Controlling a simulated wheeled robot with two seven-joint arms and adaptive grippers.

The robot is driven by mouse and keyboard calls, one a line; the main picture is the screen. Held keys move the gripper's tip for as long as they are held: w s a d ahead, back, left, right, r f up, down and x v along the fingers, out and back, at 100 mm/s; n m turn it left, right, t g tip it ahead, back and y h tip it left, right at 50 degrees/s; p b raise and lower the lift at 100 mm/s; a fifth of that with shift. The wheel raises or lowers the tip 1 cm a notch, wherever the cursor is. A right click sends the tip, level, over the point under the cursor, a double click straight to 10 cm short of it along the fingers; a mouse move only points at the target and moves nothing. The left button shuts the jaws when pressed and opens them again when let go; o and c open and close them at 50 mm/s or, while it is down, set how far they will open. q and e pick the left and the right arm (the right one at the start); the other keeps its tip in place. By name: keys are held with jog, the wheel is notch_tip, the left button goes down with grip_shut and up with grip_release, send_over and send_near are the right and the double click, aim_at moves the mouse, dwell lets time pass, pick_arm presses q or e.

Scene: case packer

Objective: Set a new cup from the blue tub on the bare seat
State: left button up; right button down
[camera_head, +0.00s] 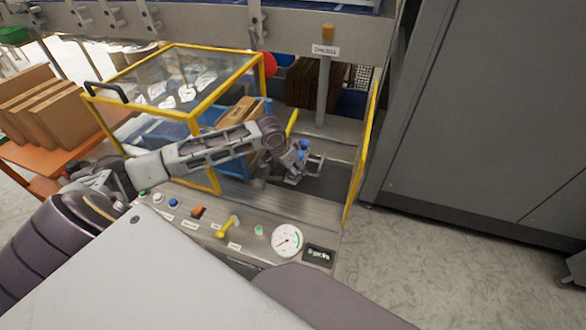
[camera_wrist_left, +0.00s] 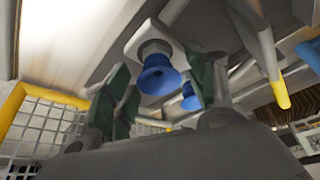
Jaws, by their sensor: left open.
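My left gripper (camera_head: 304,166) is inside the machine opening, its jaws open. In the left wrist view a blue suction cup (camera_wrist_left: 158,76) hangs under a pale fitting with a metal collar, between the two dark green finger pads. I cannot tell whether the pads touch it. A second blue cup (camera_wrist_left: 189,97) shows behind it, partly hidden by the right finger. In the head view small blue cups (camera_head: 303,145) show just above the gripper. I cannot make out a bare seat or the blue tub. My right gripper is not in view.
A yellow-framed clear guard (camera_head: 190,80) stands left of the opening, and an open yellow-edged door (camera_head: 362,150) right of it. A control panel with a gauge (camera_head: 287,240) and yellow lever (camera_head: 228,227) lies in front. A post (camera_head: 323,85) stands behind. Cardboard cases (camera_head: 45,110) are at left.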

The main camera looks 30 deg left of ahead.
pick_arm(q)
jog(key=shift+s+a+r, duration=0.1)
jog(key=shift+r, duration=0.2)
jog(key=p+v, duration=0.1)
jog(key=v, duration=1)
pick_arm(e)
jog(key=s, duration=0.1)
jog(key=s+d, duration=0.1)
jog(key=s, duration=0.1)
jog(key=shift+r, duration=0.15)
pick_arm(q)
jog(key=shift+s+r, duration=0.1)
jog(key=shift+s, duration=0.05)
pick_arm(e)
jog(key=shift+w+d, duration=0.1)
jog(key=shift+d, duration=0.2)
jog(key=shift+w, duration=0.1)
